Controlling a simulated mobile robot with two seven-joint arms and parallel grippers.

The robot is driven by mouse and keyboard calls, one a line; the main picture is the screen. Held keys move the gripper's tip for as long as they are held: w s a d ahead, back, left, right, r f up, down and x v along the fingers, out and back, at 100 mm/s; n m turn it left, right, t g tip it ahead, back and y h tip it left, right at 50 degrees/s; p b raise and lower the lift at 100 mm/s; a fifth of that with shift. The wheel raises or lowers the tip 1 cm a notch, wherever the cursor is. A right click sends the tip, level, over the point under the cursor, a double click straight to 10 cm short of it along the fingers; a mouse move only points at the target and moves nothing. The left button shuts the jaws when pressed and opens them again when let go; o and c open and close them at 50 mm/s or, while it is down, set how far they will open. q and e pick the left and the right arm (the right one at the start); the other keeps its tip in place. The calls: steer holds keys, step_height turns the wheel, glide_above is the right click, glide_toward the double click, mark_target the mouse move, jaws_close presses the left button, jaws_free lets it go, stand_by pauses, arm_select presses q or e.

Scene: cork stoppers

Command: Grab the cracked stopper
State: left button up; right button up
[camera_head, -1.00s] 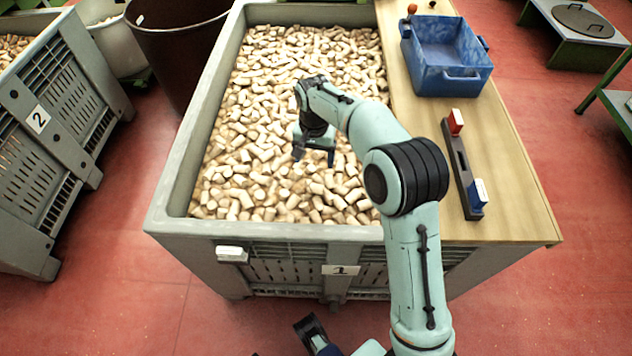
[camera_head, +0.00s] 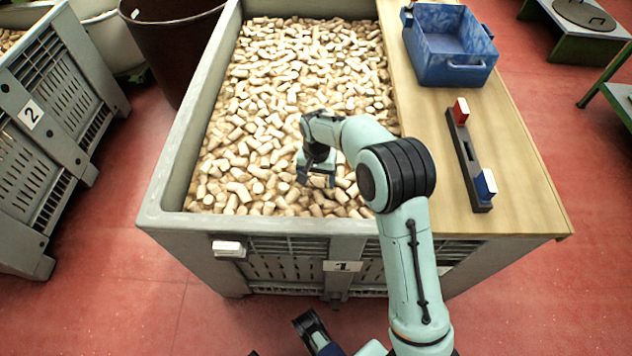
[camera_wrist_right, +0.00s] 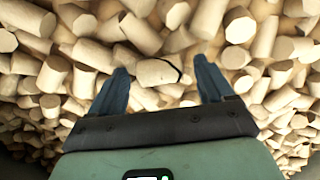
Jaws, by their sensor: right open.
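The cracked stopper (camera_wrist_right: 157,72) is a pale cork cylinder with a dark split near its right end. It lies on the heap in the right wrist view, between the two fingers of my right gripper (camera_wrist_right: 160,66). The fingers are apart and I see no contact with it. In the head view my right gripper (camera_head: 316,179) is low over the near half of the stoppers. I cannot pick out the cracked stopper there.
Many whole stoppers (camera_head: 265,120) fill the grey bin (camera_head: 165,190) around the gripper. A wooden board (camera_head: 510,170) on the right bears a blue tray (camera_head: 447,75) and a dark holder (camera_head: 467,160) with a red and a blue block. Bin 2 (camera_head: 50,150) stands at left.

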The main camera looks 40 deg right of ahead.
steer(key=c, duration=1.1)
steer(key=shift+r, duration=0.1)
